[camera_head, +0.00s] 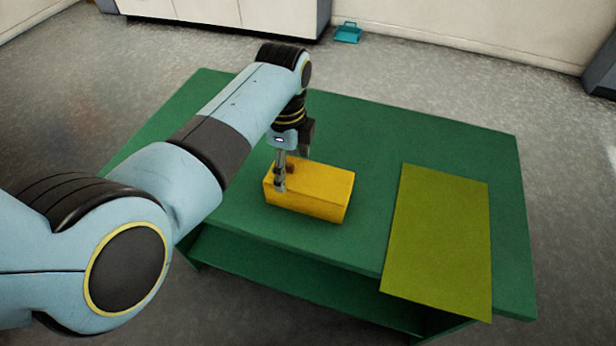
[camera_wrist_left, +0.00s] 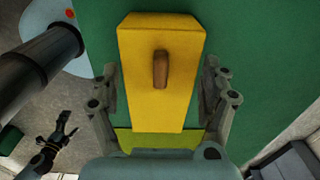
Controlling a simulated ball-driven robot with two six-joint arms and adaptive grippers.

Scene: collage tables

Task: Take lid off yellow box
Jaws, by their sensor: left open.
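The yellow box (camera_head: 318,193) lies on the green table (camera_head: 450,145), left of the mat in the head view. In the left wrist view the yellow box (camera_wrist_left: 160,100) has a brown handle (camera_wrist_left: 160,69) on its top face. No lid seam can be made out. My left gripper (camera_head: 292,172) is open over the left part of the box. In the left wrist view its fingers (camera_wrist_left: 160,72) stand apart on either side of the box and handle, holding nothing. A dark gripper, seemingly my right one (camera_wrist_left: 65,133), shows small at the lower left; its jaws are unclear.
A flat yellow-green mat (camera_head: 440,240) lies on the table's right part, over its front edge. Bare tabletop lies behind the box and between box and mat. A teal basket (camera_head: 347,33) is on the floor behind the table, near white cabinets (camera_head: 275,15).

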